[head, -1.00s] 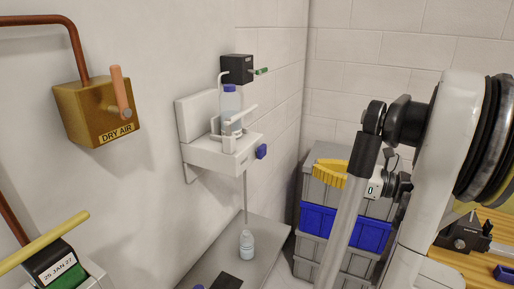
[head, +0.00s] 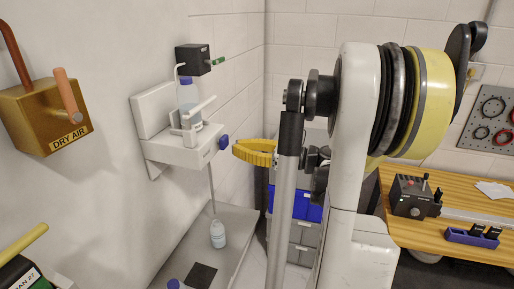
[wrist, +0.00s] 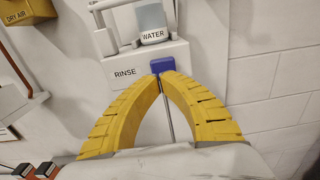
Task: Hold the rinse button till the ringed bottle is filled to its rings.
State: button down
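The blue rinse button (head: 223,142) sticks out from the right side of the white wall unit (head: 180,150). In the wrist view the button (wrist: 163,65) is beside the RINSE label, right at my fingertips. My yellow gripper (head: 236,150) is shut and empty, its tips just right of the button with a small gap in the head view. A clear bottle with a blue cap (head: 187,95) stands in the unit under the black spout box (head: 193,59). Its lower part shows bluish in the wrist view (wrist: 152,18), with a WATER label. Rings and fill level are too small to tell.
Another clear bottle (head: 218,236) stands on the grey bench (head: 225,260) below. The dry air box (head: 45,115) is on the wall at left. Stacked crates (head: 305,205) and a wooden workbench (head: 455,225) are to the right.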

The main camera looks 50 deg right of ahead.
jog(key=shift+x, duration=1.2)
